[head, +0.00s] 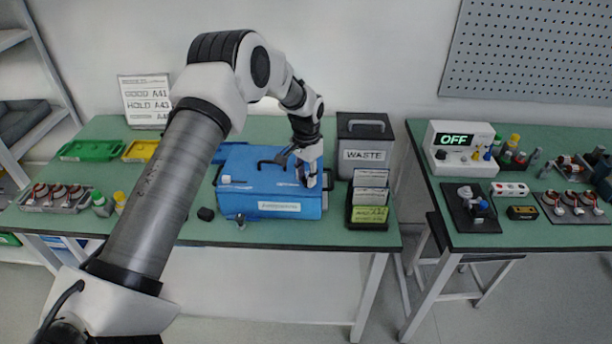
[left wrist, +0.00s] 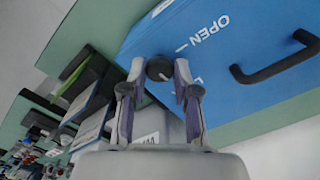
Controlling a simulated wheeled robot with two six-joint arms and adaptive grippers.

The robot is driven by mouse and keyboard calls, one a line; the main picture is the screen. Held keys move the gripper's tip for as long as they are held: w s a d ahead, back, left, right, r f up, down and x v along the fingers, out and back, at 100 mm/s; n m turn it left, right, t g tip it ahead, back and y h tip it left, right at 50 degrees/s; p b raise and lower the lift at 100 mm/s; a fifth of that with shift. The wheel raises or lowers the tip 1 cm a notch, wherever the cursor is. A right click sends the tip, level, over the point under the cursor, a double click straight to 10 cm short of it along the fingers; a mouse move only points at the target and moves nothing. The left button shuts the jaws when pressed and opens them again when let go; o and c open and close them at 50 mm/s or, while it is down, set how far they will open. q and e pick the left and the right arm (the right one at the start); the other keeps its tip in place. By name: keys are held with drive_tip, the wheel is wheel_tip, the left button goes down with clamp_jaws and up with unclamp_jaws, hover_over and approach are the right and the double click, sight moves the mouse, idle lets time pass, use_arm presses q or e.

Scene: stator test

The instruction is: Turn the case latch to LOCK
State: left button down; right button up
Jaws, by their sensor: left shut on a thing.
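The blue case (head: 250,201) lies closed on the left green table, with a dark handle on its lid. It also shows in the left wrist view (left wrist: 225,75). The latch is a small dark round knob (left wrist: 158,68) on the case, with a short light mark on its face. The printed word OPEN and a white tick are beside it; a second label is mostly hidden by a finger. My left gripper (head: 312,184) is over the case's right end. In the left wrist view its fingertips (left wrist: 159,72) are shut on the knob from both sides. My right gripper is out of view.
Green (head: 90,150) and yellow trays lie at the back left. A second table holds a box reading OFF (head: 461,148) and several small parts.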

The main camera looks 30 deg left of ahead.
use_arm(q)
drive_tip(key=shift+s+f+m, duration=0.2)
drive_tip(key=shift+f+m, duration=0.05)
drive_tip(key=shift+m, duration=0.35)
drive_tip(key=c, duration=0.9)
unclamp_jaws()
drive_tip(key=shift+o, duration=0.2)
drive_tip(key=shift+w, duration=0.25)
wheel_tip(320, 180, up, 12)
drive_tip(key=shift+w, duration=0.1)
